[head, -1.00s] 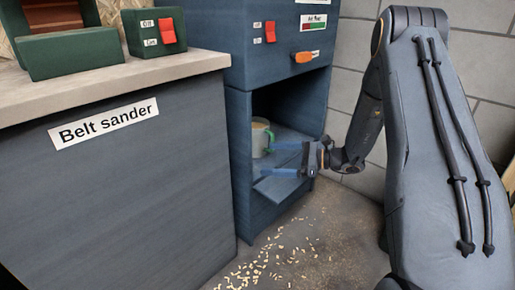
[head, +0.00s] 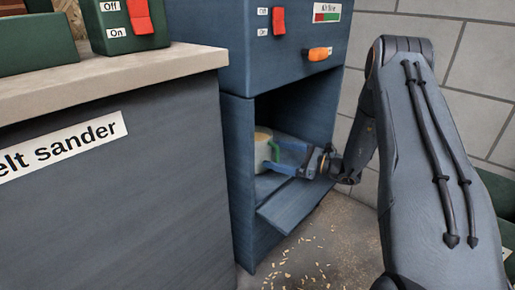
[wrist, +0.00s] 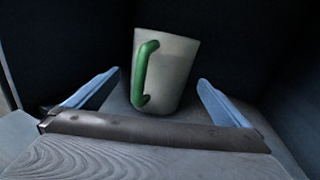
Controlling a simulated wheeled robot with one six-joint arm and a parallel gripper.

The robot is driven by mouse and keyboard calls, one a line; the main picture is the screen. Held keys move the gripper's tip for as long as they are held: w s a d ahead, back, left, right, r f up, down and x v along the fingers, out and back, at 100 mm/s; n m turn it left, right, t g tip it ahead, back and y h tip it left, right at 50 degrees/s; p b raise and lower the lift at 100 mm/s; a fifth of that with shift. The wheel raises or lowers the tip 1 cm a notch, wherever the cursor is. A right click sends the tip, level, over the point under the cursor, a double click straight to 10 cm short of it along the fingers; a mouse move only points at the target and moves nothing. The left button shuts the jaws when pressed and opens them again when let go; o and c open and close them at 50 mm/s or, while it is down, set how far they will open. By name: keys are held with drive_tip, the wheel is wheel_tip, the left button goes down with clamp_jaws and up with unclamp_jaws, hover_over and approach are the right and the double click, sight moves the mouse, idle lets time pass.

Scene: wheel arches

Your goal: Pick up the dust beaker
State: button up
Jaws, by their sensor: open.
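The dust beaker (head: 261,151) is a pale cup with a green handle. It stands inside the open lower compartment of the blue cabinet. It also shows in the wrist view (wrist: 175,72), upright, with its green handle facing my gripper and slightly left. My gripper (head: 277,160) is at the compartment opening, just right of the beaker in the head view. In the wrist view my gripper (wrist: 160,92) is open, with one blue finger on each side of the beaker's lower part. I cannot tell whether either finger touches it.
The cabinet (head: 243,185) has a lowered flap (head: 295,205) below its opening, close under my gripper. The belt sander bench (head: 110,190) stands to the left. Wood chips (head: 305,255) lie on the floor in front. A grey block wall (head: 430,40) is behind.

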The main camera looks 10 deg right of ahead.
sight(259, 149)
drive_tip(key=shift+b+x, duration=0.65)
drive_tip(key=shift+x, duration=1)
drive_tip(key=x, duration=0.1)
drive_tip(key=b+x, duration=0.1)
drive_tip(key=x, duration=0.1)
drive_tip(key=b+x, duration=0.1)
drive_tip(key=shift+w+a+f, duration=0.2)
drive_tip(key=shift+w+f, duration=0.05)
drive_tip(key=shift+w, duration=0.05)
drive_tip(key=shift+r, duration=0.1)
drive_tip(key=c, duration=1.2)
drive_tip(key=shift+o, duration=0.2)
drive_tip(key=shift+r, duration=0.1)
